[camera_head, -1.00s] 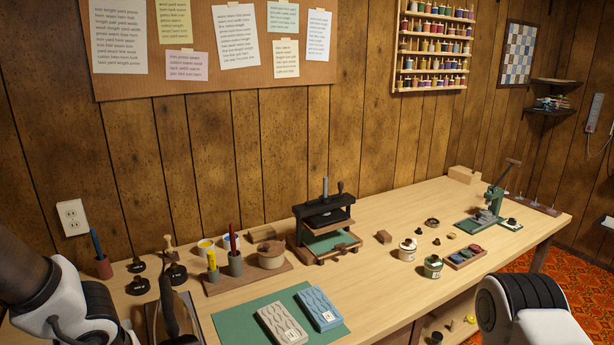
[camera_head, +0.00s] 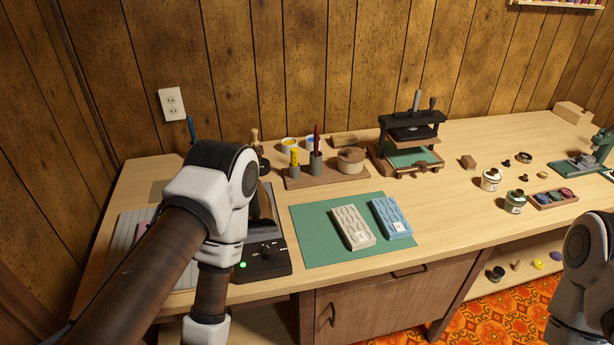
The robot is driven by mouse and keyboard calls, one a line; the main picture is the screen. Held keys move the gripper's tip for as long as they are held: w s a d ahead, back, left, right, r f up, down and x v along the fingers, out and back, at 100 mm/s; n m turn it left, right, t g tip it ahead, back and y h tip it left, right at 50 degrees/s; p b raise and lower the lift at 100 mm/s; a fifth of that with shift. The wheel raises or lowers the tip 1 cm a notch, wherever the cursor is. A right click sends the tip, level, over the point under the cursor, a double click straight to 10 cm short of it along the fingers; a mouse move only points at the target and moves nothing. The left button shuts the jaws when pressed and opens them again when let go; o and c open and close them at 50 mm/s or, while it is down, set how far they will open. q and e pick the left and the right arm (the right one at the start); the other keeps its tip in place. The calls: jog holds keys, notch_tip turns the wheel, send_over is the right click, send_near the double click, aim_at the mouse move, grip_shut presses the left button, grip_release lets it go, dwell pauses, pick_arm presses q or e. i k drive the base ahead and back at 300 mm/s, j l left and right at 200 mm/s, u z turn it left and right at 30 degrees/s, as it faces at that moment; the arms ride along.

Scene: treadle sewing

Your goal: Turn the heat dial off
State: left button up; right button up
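A black device (camera_head: 272,262) sits at the left front of the bench, partly hidden behind my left arm. Its front panel has a lit green light at the left and small dark knobs (camera_head: 266,248). Which knob is the heat dial, and how it is set, is too small to tell. My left arm crosses in front of the device and bends down past the bench's front edge. Its gripper does not show. Only a link of my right arm shows at the lower right edge, without its gripper.
A green mat (camera_head: 310,243) with a beige block (camera_head: 352,227) and a blue block (camera_head: 391,217) lies right of the device. A wooden holder tray (camera_head: 325,177) and a black press (camera_head: 411,135) stand behind. A drawer cabinet (camera_head: 375,310) is below the bench.

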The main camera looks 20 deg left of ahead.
aim_at(271, 253)
jog(key=u, duration=0.9)
